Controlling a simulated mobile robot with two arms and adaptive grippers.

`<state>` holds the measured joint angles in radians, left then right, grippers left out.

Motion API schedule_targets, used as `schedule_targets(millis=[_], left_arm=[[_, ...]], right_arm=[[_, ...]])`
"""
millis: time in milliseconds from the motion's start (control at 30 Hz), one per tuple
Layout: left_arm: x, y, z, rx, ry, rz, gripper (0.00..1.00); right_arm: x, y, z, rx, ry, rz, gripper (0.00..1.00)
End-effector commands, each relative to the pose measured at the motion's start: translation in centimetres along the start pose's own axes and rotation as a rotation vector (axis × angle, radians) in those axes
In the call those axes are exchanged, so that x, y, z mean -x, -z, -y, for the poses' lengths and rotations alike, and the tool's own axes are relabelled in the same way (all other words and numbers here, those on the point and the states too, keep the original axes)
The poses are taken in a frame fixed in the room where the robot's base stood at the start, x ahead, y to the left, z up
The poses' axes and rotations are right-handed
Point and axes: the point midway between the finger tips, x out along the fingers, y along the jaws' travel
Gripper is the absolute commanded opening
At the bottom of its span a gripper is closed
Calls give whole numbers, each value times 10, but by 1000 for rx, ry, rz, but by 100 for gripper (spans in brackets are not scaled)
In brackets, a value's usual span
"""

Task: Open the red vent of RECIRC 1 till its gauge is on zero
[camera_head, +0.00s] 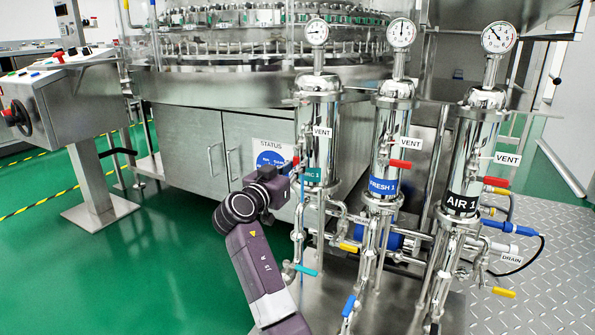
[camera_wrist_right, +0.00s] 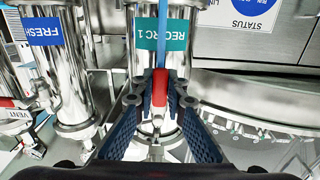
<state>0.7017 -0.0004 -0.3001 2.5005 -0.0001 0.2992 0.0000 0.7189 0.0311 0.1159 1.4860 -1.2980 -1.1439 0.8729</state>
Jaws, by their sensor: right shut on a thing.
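In the head view my right gripper (camera_head: 287,168) is at the column's left side, mostly hidden behind the wrist. My left gripper is not in view.
FRESH 1 (camera_head: 391,130) and AIR 1 (camera_head: 473,140) stand to the right, each with its own gauge and red vent handle. Pipes with yellow, blue and teal valve handles run below. A control console (camera_head: 60,90) stands at left. The green floor between is clear.

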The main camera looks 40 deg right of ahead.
Motion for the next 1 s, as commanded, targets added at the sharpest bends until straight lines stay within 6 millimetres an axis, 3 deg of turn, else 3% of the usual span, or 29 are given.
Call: schedule_targets(millis=[367, 400, 567, 867, 1000], left_arm=[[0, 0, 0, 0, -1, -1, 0], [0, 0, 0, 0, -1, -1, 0], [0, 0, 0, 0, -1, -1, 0], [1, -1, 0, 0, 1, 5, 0], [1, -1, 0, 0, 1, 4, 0]], right_arm=[[1, -1, 1, -12, 3, 4, 0], [1, -1, 1, -12, 3, 4, 15], [1, -1, 1, -10, 2, 3, 30], [3, 0, 1, -8, 2, 1, 30], [19, -1, 2, -7, 4, 2, 30]])
